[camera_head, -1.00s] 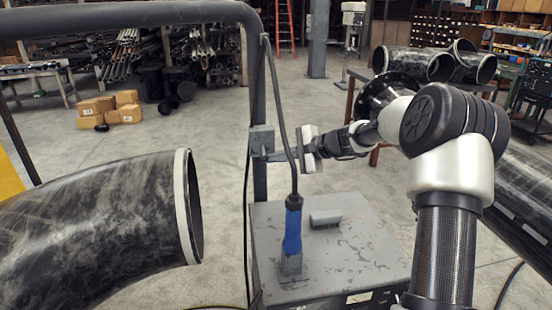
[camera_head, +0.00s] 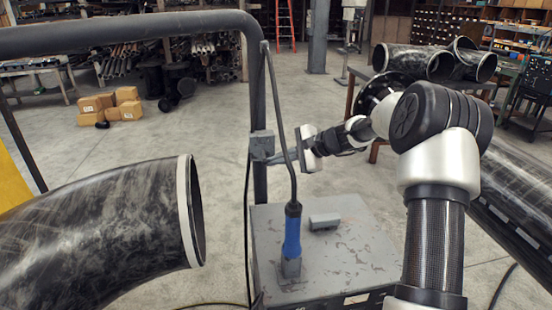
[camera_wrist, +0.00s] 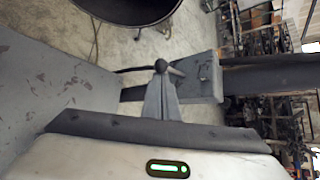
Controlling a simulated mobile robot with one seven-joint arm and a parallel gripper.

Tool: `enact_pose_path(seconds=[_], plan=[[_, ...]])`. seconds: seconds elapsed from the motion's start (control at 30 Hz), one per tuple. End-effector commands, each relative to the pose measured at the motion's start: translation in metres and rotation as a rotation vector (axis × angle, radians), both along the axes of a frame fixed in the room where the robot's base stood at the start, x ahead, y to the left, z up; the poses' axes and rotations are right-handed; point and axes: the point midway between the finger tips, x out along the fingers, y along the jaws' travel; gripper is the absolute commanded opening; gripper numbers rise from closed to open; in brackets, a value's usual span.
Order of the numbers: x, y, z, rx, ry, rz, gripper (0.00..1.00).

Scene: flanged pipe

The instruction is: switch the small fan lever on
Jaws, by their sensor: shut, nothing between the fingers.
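A small grey switch box (camera_head: 262,143) is fixed to the upright post of the pipe frame. It also shows right of centre in the wrist view (camera_wrist: 206,76). A dark lever with a round knob (camera_wrist: 160,66) shows beside the box at my fingertips. My gripper (camera_head: 280,157) is shut and empty, with its fingers pointing left towards the box in the head view. In the wrist view the closed fingertips (camera_wrist: 160,82) are right at the knob. I cannot tell whether they touch it. The lever's setting is unclear.
A grey cabinet top (camera_head: 345,245) lies below my gripper, with a blue-handled tool (camera_head: 292,232) standing on it. A cable runs up from this tool in front of the post. A large flanged pipe (camera_head: 100,235) is at left.

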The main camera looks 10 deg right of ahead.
Motion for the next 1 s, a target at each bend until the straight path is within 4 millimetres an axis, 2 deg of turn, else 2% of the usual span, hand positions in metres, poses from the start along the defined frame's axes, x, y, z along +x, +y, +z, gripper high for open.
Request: enact_pose_path(seconds=[0.47, 0.77, 1.0], plan=[[0.000, 0.001, 0.021, 0.001, -0.003, 0.001, 0.00], [0.000, 0.001, 0.022, 0.002, -0.002, 0.001, 0.00], [0.000, 0.001, 0.033, 0.002, -0.002, 0.001, 0.00]])
